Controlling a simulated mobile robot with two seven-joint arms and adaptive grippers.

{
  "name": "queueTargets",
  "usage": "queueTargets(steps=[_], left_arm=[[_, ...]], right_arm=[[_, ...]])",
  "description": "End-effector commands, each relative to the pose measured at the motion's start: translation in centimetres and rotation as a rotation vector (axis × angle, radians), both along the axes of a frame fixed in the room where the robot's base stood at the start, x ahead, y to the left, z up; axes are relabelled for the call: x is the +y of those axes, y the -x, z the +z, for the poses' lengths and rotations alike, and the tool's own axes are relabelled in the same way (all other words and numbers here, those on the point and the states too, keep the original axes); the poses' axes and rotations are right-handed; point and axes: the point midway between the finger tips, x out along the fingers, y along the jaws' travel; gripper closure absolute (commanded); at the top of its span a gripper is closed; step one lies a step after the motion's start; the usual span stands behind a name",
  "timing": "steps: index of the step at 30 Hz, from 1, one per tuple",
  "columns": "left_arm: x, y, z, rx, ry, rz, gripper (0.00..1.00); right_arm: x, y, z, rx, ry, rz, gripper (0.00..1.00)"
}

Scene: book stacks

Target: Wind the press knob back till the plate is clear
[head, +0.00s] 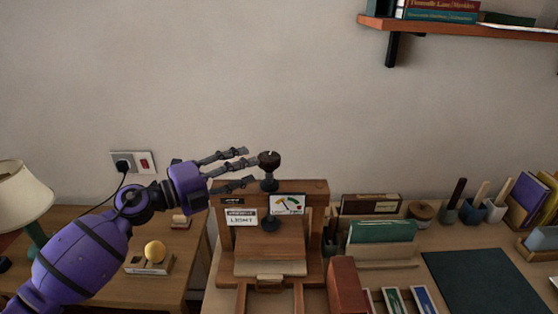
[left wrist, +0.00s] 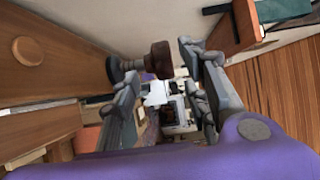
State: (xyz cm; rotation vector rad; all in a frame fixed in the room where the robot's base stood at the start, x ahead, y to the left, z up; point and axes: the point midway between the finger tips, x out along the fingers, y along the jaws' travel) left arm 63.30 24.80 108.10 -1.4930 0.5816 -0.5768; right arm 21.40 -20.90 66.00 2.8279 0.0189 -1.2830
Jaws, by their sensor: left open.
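The wooden press (head: 318,215) stands on the desk, with a dark round knob (head: 269,158) on a short dark screw above its top beam. Below the beam, a dark round screw foot (head: 270,223) sits over a wooden plate (head: 270,250). A pale block (head: 270,268) shows under the plate; I cannot tell if they touch. My left gripper (head: 250,165) is open, its fingers pointing right just left of the knob. In the left wrist view the knob (left wrist: 158,60) shows near the spread fingertips, apart from them as far as I can tell. My right gripper is out of view.
A gauge card (head: 288,204) and a label (head: 242,217) are on the press front. Books (head: 383,230) and pen pots (head: 472,211) stand to the right. A wall shelf (head: 460,28) hangs upper right.

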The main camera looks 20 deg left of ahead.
Motion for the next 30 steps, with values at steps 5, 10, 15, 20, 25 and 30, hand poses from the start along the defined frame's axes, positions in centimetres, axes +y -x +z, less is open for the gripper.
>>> queueTargets(steps=[5, 10, 15, 20, 25, 30], left_arm=[[-1.8, -1.9, 0.5, -0.006, 0.001, -0.003, 0.58], [-3.6, -3.9, 0.4, -0.005, 0.002, -0.001, 0.58], [-4.7, -5.2, 0.3, -0.002, 0.002, 0.000, 0.58], [-5.0, -5.4, 0.1, -0.001, 0.001, -0.001, 0.58], [-5.0, -5.4, 0.1, -0.001, 0.001, 0.000, 0.58], [-5.0, -5.4, 0.1, -0.001, 0.001, 0.000, 0.81]], right_arm=[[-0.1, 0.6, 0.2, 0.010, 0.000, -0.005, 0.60], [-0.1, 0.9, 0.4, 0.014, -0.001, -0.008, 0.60], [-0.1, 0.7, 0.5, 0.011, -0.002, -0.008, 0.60], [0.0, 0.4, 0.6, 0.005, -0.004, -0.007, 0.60], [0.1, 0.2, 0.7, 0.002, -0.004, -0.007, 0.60], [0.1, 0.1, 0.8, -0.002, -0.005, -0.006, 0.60]])
